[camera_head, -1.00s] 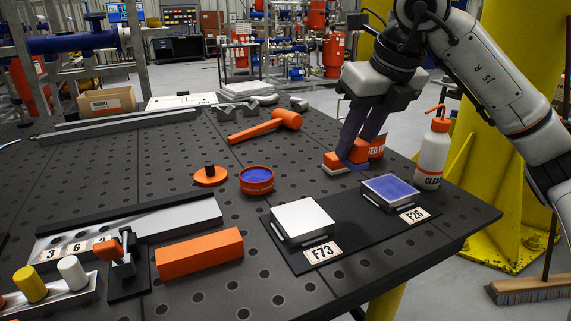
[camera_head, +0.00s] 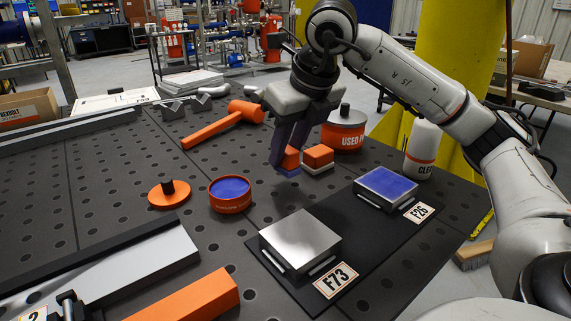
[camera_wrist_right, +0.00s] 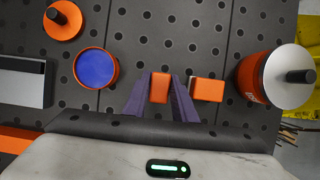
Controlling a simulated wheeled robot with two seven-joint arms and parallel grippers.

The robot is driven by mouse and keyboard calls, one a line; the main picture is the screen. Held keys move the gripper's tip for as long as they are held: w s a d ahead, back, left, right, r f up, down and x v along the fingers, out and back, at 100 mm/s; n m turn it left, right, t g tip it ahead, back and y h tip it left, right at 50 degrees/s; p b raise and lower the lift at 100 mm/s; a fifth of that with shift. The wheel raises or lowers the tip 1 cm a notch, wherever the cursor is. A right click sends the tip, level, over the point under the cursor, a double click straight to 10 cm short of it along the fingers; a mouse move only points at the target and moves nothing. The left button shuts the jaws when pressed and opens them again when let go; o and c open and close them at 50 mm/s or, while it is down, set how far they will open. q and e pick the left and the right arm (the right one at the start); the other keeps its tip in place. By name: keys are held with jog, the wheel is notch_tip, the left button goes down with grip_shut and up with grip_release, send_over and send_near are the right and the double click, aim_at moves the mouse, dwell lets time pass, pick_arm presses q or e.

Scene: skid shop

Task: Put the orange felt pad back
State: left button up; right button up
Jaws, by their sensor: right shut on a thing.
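My right gripper (camera_head: 287,165) is shut on a small orange block, the orange felt pad (camera_head: 291,158), above the table beside a second orange block. The held pad also shows between the purple fingers in the right wrist view (camera_wrist_right: 159,87); its underside is hidden. The second orange block (camera_head: 318,155) has a whitish base and sits on the table just right of the fingers, apart from the held one; it also shows in the wrist view (camera_wrist_right: 207,90). A round orange tin with a blue inside (camera_head: 230,193) stands left of the gripper. My left gripper is not in view.
A lidded "USED" can (camera_head: 343,132) and a white bottle (camera_head: 421,148) stand behind and right. A black mat (camera_head: 340,220) holds a bare metal plate (camera_head: 300,238) and a blue-topped plate (camera_head: 386,186). An orange mallet (camera_head: 222,124) and an orange knobbed lid (camera_head: 168,194) lie left.

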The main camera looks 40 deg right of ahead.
aim_at(286, 163)
notch_tip(286, 163, down, 3)
jog(key=shift+r, duration=0.15)
jog(key=shift+b, duration=0.35)
jog(key=o, duration=1)
